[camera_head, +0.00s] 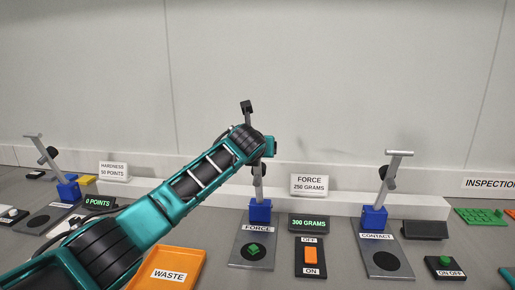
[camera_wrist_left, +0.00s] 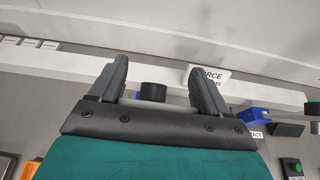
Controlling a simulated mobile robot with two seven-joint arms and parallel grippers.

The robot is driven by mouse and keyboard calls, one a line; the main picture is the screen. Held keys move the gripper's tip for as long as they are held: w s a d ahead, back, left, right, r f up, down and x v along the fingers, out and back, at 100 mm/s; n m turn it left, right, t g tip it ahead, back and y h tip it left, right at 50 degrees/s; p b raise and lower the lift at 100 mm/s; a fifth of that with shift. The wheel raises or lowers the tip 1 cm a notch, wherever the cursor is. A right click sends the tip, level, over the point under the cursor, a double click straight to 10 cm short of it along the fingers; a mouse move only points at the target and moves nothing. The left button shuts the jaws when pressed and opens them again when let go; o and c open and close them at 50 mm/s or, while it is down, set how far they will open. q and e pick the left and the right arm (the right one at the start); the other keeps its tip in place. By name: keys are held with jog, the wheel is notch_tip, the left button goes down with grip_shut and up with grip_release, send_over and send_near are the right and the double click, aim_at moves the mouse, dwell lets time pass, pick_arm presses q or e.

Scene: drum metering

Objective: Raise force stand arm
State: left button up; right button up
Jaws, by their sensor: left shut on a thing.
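The force stand has a grey base plate (camera_head: 243,262) labelled FORCE, a blue block (camera_head: 260,211) and a grey post (camera_head: 258,183) rising from it. A small green piece (camera_head: 253,249) lies on the plate's black disc. My left gripper (camera_head: 257,136) is at the top of this post, and my own wrist hides most of the stand's arm. In the left wrist view my left gripper (camera_wrist_left: 160,88) is shut on the arm's grey crossbar (camera_wrist_left: 178,101), which spans between the fingers. A black round part (camera_wrist_left: 153,92) shows behind it. My right gripper is not in view.
A readout (camera_head: 308,223) shows 300 GRAMS, above an orange OFF/ON switch (camera_head: 310,255). A sign (camera_head: 309,184) reads FORCE 250 GRAMS. The CONTACT stand (camera_head: 374,217) is to the right, the hardness stand (camera_head: 68,189) far left. An orange WASTE tray (camera_head: 193,254) lies below my forearm.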

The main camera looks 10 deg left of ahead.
pick_arm(q)
jog(key=shift+f, duration=0.6)
jog(key=o, duration=1.1)
jog(key=shift+a, duration=0.1)
jog(key=shift+c, duration=0.2)
jog(key=shift+o, duration=1.4)
jog(key=shift+w, duration=0.2)
jog(key=shift+o, duration=0.4)
jog(key=shift+r, duration=0.1)
jog(key=shift+s+r, duration=0.4)
jog(key=shift+s, duration=0.05)
jog(key=v, duration=1.2)
jog(key=shift+f, duration=0.1)
jog(key=shift+c, duration=0.3)
